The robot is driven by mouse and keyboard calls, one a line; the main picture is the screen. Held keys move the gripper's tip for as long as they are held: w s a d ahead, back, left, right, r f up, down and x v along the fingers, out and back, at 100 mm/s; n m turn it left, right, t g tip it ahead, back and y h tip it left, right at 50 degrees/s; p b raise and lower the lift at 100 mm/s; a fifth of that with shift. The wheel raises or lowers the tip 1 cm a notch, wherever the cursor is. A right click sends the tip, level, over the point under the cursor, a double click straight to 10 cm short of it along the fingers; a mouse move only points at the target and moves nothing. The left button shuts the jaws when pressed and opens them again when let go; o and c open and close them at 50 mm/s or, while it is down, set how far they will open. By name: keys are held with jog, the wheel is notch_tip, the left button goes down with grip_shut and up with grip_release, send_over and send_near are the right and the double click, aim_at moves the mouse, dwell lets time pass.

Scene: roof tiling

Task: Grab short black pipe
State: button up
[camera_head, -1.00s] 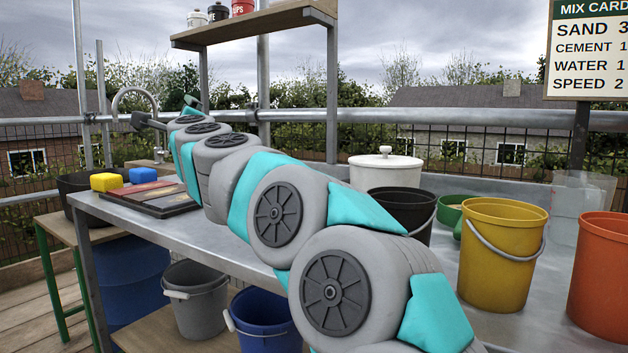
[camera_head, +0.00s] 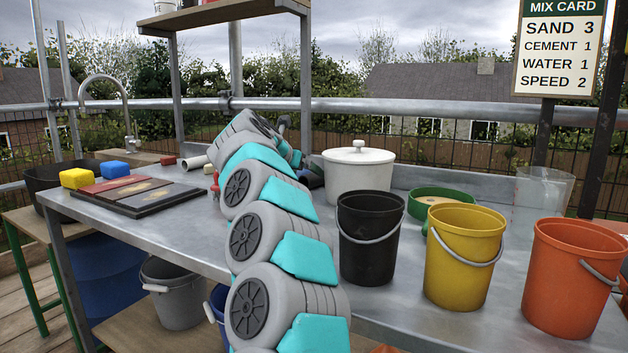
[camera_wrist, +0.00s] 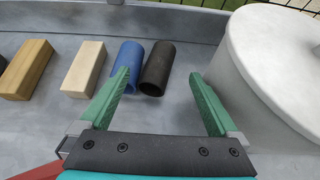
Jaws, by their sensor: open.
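The short black pipe (camera_wrist: 158,68) lies on the metal bench in the wrist view, its open end facing my gripper. My gripper (camera_wrist: 157,82) has its two green fingers spread wide and nothing between them is held. The black pipe lies between and beyond the fingertips, a little left of the right finger. A blue pipe (camera_wrist: 126,65) lies close beside it on the left, partly behind the left finger.
In the wrist view a pale block (camera_wrist: 84,68) and a brown wooden block (camera_wrist: 27,70) lie left of the pipes. A white lidded pot (camera_head: 358,172) stands to the right, close to my right finger. Black (camera_head: 371,238), yellow (camera_head: 464,258) and orange (camera_head: 575,277) buckets stand nearer the front.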

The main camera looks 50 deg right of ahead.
aim_at(310, 176)
jog(key=x, duration=0.3)
jog(key=f+x, duration=0.1)
jog(key=x, duration=0.1)
jog(key=shift+a, duration=0.35)
jog(key=shift+d, duration=0.2)
jog(key=shift+r, duration=0.1)
jog(key=shift+c, duration=0.3)
jog(key=shift+r, duration=0.15)
grip_shut()
